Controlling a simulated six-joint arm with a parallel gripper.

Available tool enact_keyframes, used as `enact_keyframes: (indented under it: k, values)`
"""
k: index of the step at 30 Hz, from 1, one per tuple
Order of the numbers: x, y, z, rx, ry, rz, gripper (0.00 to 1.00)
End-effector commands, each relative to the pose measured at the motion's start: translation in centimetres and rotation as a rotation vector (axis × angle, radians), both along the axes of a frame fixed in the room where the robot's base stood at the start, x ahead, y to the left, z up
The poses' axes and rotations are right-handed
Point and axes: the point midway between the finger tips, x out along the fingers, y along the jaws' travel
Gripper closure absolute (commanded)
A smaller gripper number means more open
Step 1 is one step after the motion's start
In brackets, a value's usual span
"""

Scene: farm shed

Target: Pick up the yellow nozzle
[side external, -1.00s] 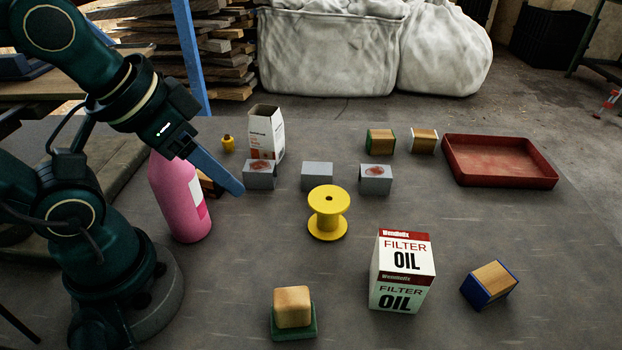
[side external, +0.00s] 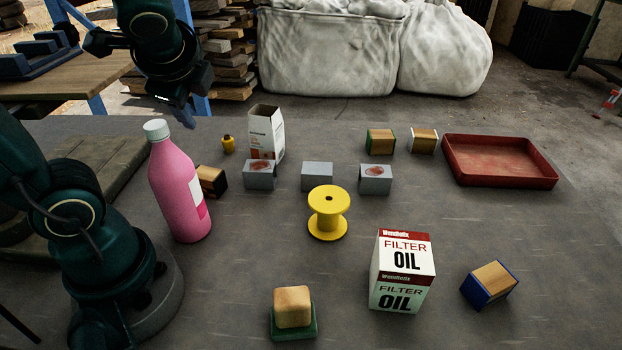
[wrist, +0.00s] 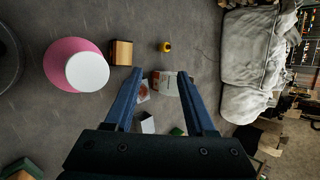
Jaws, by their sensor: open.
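The yellow nozzle (side external: 228,144) is a small yellow piece with a dark top. It stands on the table near the back left, just left of the open white box. In the wrist view the nozzle (wrist: 165,47) lies beyond the fingertips, near the top middle. My gripper (side external: 187,117) is above the table's back edge, up and to the left of the nozzle, apart from it. In the wrist view my gripper (wrist: 158,73) shows two blue fingers spread apart with nothing held between them.
A pink bottle (side external: 180,190) and a wood block (side external: 212,181) stand left of the nozzle. The white box (side external: 266,133) stands close on its right. Grey blocks (side external: 317,176), a yellow spool (side external: 328,213), an oil filter box (side external: 402,271) and a red tray (side external: 500,181) are farther right.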

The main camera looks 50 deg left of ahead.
Motion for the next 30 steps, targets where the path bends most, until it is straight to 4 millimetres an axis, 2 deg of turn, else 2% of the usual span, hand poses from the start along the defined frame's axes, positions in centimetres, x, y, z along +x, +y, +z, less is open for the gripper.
enact_keyframes:
  k: [3,6,16,30]
  values:
    - [1.6,2.8,0.3,0.227,0.178,-0.183,0.45]
    - [2.8,4.4,0.9,0.382,0.306,-0.311,0.45]
    - [7.2,7.4,2.1,0.783,0.680,-0.658,0.45]
    - [6.9,7.3,-7.0,0.768,0.679,-0.654,0.45]
